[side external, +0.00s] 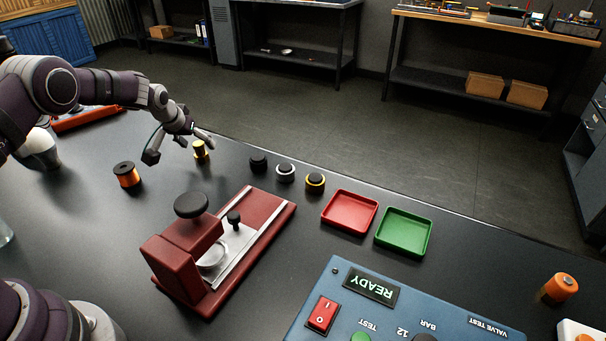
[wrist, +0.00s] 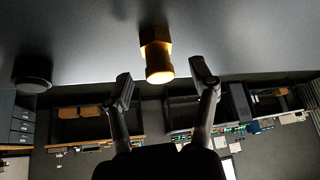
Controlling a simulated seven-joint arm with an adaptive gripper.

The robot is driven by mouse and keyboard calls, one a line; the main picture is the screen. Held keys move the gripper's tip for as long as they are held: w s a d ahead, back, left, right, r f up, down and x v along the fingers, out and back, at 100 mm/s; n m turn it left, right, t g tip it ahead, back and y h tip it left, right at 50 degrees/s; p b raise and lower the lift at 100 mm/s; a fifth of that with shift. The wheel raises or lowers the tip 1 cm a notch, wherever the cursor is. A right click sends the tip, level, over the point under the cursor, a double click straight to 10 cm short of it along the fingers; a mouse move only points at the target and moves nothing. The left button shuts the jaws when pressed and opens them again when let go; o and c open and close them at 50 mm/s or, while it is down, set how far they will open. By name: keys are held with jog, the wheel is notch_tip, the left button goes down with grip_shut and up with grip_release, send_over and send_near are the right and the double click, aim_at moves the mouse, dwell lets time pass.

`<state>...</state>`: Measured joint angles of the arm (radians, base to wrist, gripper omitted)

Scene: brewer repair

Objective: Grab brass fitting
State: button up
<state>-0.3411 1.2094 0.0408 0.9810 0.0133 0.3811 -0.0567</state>
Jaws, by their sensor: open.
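The brass fitting (side external: 200,150) is a small gold cylinder standing on the dark table. In the wrist view the fitting (wrist: 157,60) shows between and just beyond my two fingers. My gripper (side external: 180,147) is open and empty, with its fingers low over the table around the near side of the fitting. In the wrist view my gripper (wrist: 162,78) has its fingertips apart, one to each side of the fitting. I cannot tell whether either finger touches it.
An orange-and-black spool (side external: 127,174) stands left of the fitting. Several dark knobs (side external: 286,172) stand to its right. A red press (side external: 190,250) stands in front. A red tray (side external: 350,212), a green tray (side external: 404,232) and a blue test panel (side external: 400,310) lie further right.

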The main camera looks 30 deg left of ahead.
jog(key=shift+w+a+f, duration=0.15)
jog(key=shift+w+f, duration=0.2)
jog(key=shift+f, duration=0.25)
grip_shut()
